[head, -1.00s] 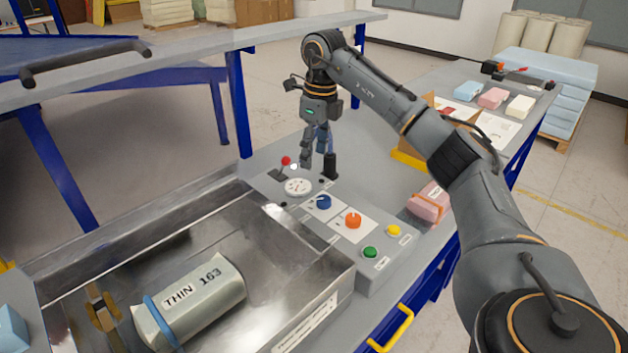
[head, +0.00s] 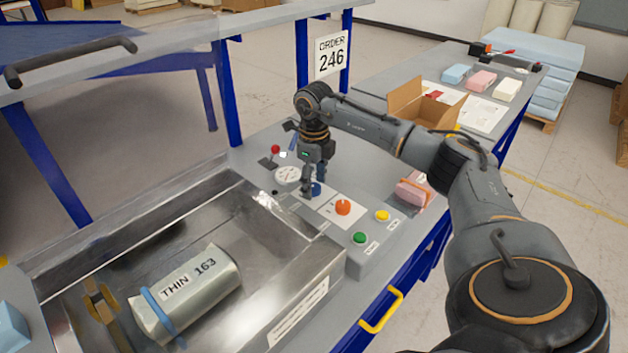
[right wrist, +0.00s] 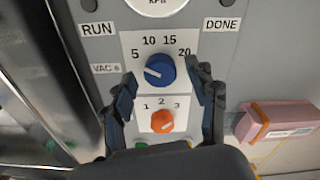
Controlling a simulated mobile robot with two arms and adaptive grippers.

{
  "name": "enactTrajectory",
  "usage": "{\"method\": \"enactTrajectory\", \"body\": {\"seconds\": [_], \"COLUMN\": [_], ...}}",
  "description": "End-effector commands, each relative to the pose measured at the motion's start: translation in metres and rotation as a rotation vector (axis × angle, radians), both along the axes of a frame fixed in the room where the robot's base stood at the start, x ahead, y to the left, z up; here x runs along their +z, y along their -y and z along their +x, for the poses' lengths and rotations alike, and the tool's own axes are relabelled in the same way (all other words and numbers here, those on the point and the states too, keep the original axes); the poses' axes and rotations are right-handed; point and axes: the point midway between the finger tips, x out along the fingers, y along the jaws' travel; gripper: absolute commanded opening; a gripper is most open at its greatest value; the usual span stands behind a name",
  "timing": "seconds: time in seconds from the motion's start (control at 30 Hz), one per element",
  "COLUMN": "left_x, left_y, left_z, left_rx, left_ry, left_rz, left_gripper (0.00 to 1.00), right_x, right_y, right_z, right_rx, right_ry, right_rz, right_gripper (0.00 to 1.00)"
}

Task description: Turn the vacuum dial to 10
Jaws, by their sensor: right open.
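The vacuum dial is a blue knob (right wrist: 160,70) on a white plate marked 5, 10, 15 and 20 in the right wrist view. Its white pointer line is toward the left side, near the 5 rather than the 10. In the head view the blue knob (head: 317,188) is partly hidden by my right gripper (head: 308,190). In the right wrist view my right gripper (right wrist: 163,80) is open, with one finger on each side of the blue knob. Clear gaps show between fingers and knob. My left gripper is not in view.
An orange knob (right wrist: 162,121) marked 1, 2, 3 sits below the dial. A white gauge (head: 287,175), red-topped lever (head: 275,150), green button (head: 360,238) and yellow button (head: 382,215) are close by.

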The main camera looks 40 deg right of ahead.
Motion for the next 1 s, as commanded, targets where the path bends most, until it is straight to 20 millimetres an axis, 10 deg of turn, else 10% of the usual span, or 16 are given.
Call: {"method": "enactTrajectory", "body": {"seconds": [0.33, 0.6, 1.0], "left_x": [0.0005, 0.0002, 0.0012], "left_y": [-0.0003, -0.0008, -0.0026], "left_z": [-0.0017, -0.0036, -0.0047], "left_rx": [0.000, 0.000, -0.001], "left_ry": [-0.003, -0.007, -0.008], "left_rz": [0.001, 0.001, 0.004], "left_gripper": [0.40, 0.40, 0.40], "right_x": [-0.0054, -0.0050, -0.0047], "right_y": [0.0001, 0.0000, -0.0002], "right_z": [0.0000, 0.0001, 0.0002], "right_rx": [0.000, 0.000, -0.066], "right_ry": [0.000, 0.001, 0.000], "right_rz": [0.000, 0.000, 0.000], "right_gripper": [0.58, 0.05, 0.04]}}
